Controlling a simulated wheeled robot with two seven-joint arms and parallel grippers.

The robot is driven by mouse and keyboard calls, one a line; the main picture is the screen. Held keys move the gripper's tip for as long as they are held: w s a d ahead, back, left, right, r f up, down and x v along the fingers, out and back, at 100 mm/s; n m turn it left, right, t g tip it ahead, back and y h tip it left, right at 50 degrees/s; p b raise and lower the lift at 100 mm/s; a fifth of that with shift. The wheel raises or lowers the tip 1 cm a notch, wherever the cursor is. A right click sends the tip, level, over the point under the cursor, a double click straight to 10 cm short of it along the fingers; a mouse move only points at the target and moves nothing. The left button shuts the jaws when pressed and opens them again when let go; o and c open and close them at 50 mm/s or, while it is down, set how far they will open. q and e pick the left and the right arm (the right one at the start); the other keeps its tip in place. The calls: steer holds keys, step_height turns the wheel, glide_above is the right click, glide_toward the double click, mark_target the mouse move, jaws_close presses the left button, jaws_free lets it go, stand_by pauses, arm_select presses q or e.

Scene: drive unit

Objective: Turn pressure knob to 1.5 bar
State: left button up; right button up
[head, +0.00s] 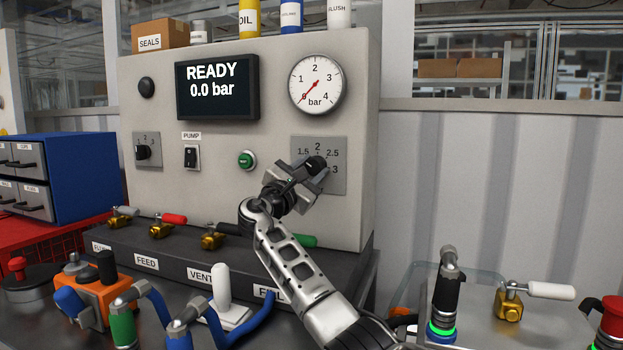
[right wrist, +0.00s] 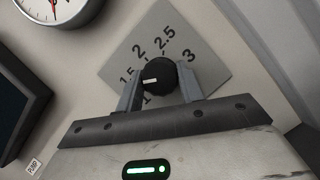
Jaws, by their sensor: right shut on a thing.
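The pressure knob (right wrist: 157,73) is black and round with a white pointer mark, on a grey scale plate (right wrist: 205,62) marked 1 to 3. In the right wrist view its mark points left, at about 1.5 or a little toward 1. My right gripper (right wrist: 158,88) is shut on the knob, one finger on each side. In the head view the right gripper (head: 311,166) covers part of the plate (head: 335,153); the knob (head: 316,163) shows only in part. The display (head: 217,86) reads READY, 0.0 bar. The gauge (head: 316,84) needle points near 0. My left gripper is not in view.
Left of the plate are a green button (head: 246,159), the pump switch (head: 190,156) and another knob (head: 143,152). Below are valves with coloured levers, including a red one (head: 173,218). Hoses and fittings crowd the bench front.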

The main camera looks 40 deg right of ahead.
steer(key=shift+f+m+g, duration=0.1)
steer(key=shift+m+g, duration=0.3)
steer(key=shift+m, duration=0.3)
steer(key=o, duration=1)
steer(key=v, duration=1.2)
steer(key=shift+a, duration=0.1)
